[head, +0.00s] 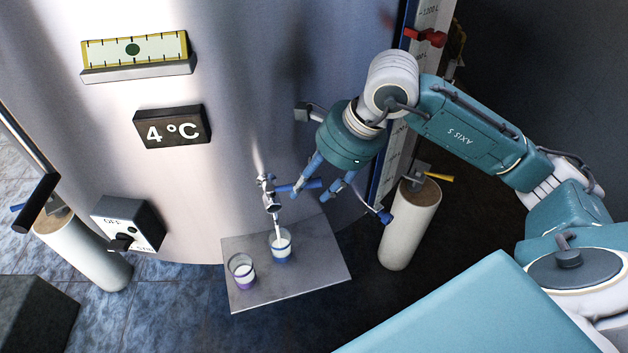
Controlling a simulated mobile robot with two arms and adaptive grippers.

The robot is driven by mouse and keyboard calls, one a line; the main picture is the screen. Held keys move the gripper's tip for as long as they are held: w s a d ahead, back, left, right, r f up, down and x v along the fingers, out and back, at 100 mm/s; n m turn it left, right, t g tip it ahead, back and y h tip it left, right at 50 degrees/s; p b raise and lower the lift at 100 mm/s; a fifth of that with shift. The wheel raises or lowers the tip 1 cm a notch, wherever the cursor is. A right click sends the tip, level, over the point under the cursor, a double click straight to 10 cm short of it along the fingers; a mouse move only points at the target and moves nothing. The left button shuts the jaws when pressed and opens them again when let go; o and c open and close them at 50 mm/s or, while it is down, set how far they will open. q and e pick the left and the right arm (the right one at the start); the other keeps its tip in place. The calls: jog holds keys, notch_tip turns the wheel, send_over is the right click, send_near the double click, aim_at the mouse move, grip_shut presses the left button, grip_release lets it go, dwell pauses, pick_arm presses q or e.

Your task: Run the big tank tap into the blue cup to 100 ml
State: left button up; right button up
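The big tank's tap (268,194) sticks out low on the tank wall, with a blue lever (305,185) pointing right. A white stream runs from its spout into the blue cup (281,250), which stands on the shelf plate (315,262) under the tap and holds some white liquid. Its level against any marks is too small to read. My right gripper (312,194) reaches down from the upper right. Its fingers are apart, on either side of the lever's end; I cannot tell whether they touch it. My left gripper is not in view.
A purple-marked cup (241,272) stands left of the blue cup on the plate. A switch box (128,222), a 4 °C display (172,127) and a level gauge (137,58) are on the tank. Pale posts stand left (88,252) and right (410,225).

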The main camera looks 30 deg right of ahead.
jog(key=v, duration=1.2)
dwell(6.8)
